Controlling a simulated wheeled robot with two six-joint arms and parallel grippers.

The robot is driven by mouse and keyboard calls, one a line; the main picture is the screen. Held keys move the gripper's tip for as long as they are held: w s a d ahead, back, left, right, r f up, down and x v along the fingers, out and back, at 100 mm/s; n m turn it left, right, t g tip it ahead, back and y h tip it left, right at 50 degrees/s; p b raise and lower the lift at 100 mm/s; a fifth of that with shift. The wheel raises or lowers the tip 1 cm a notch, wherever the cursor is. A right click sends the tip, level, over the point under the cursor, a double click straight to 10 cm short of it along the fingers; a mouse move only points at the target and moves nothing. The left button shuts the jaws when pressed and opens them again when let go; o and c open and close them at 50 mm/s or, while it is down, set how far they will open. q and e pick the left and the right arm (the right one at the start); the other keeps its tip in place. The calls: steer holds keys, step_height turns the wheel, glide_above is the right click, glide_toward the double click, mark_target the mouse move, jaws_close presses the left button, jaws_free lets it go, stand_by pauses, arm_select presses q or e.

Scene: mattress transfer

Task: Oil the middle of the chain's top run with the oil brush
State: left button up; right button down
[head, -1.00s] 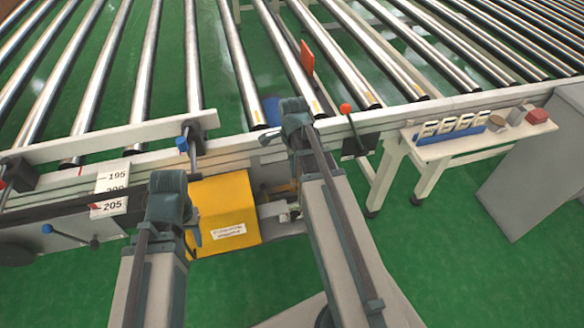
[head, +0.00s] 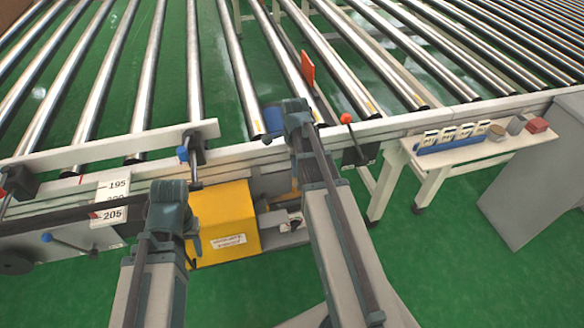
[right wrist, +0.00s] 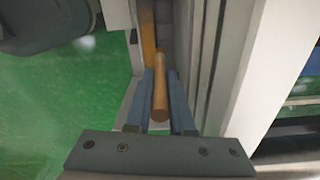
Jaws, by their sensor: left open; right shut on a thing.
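My right gripper (right wrist: 160,118) is shut on a round wooden handle (right wrist: 160,98), which I take for the oil brush's. The handle runs away between the two blue-grey fingers; the bristle end does not show clearly. In the head view my right wrist (head: 297,118) is over the conveyor's front rail, right of a yellow box (head: 225,219); its fingers are hidden there. My left gripper (head: 192,238) is open beside the yellow box's left edge, mostly hidden by its wrist. I cannot make out the chain or its top run in either view.
The roller conveyor (head: 195,75) fills the back. A red-knobbed lever (head: 347,120) stands on its rail. At right, a white bench (head: 425,165) carries a blue rack (head: 450,138) and small blocks. A grey cabinet (head: 530,175) stands beyond. Green floor is clear at the lower right.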

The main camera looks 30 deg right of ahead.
steer(key=s, duration=0.4)
steer(key=shift+d, duration=0.35)
stand_by(0.5)
